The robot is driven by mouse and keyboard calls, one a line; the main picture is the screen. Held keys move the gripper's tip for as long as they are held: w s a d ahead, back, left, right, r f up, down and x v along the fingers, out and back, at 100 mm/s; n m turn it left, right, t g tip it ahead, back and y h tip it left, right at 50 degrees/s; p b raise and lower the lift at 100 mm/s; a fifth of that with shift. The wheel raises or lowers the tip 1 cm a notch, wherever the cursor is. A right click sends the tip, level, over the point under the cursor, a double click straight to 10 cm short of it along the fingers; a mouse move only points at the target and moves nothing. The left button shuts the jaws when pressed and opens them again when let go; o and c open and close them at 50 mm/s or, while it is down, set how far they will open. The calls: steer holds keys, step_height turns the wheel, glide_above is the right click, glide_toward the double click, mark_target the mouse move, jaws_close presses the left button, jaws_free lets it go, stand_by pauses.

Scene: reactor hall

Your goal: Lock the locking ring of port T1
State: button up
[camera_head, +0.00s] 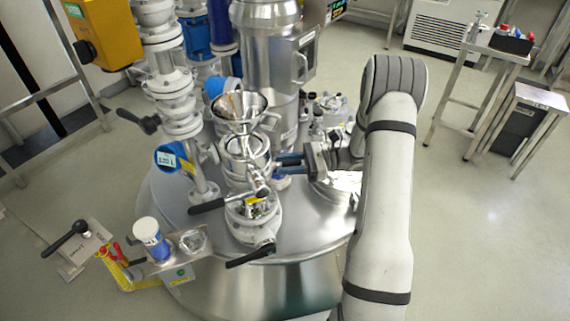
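My gripper (284,163) reaches in from the right, its blue-tipped fingers pointing left at the port assembly in the middle of the vessel lid. The tips are close to the ringed neck (245,165) below the metal funnel (240,108); I cannot tell whether they touch it. I also cannot tell whether the fingers are open or shut. No T1 label is readable, and the locking ring cannot be told apart surely from the stacked metal rings. Below the neck is a flanged valve (252,218) with a black handle (250,256) and a yellow tag.
A pipe stack (178,115) with a blue gauge (171,159) stands left of the funnel. A large steel column (268,60) rises behind. A side tray (178,248) holds a blue-and-white container (151,239). The vessel lid (310,235) is bare at front right.

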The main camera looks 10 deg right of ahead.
jaws_close()
